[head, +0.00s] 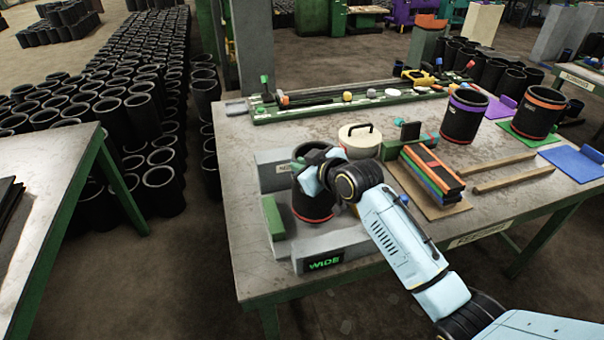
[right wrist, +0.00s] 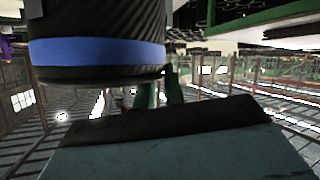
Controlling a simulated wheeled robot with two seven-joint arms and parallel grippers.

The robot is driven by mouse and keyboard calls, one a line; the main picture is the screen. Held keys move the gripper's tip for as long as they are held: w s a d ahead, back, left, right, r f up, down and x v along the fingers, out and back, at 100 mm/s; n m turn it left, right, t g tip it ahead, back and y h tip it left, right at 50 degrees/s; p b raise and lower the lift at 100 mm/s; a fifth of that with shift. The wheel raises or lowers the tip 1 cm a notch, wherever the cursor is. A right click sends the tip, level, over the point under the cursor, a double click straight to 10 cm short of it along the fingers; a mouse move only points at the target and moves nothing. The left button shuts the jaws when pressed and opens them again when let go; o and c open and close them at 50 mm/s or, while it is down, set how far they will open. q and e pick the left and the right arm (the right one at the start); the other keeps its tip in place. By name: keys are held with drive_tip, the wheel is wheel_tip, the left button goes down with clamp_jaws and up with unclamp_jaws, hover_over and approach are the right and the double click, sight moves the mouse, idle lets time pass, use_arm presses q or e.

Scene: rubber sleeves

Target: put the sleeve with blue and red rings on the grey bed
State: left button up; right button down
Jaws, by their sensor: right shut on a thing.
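The black sleeve (head: 314,203) stands about upright, with a red ring near its lower end in the head view. Its blue ring (right wrist: 95,52) shows close up in the right wrist view. My right gripper (head: 318,172) is shut on the sleeve near its top and covers part of it. The grey bed (head: 345,239) has low grey blocks, a green block (head: 273,217) and a sign reading WIDE. The sleeve is between these blocks; I cannot tell whether its lower end touches the bed. My left gripper is not in view.
A sleeve with a purple ring (head: 464,114) and one with an orange ring (head: 538,112) stand at the table's right. A blue mat (head: 572,164) is bare. A round cream pot (head: 358,141) and a stack of coloured strips (head: 431,172) are close to my right arm.

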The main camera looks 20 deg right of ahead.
wheel_tip(320, 180, down, 2)
drive_tip(key=c, duration=1.5)
unclamp_jaws()
drive_tip(key=shift+f, duration=0.15)
drive_tip(key=p+v, duration=0.1)
drive_tip(key=v, duration=1.1)
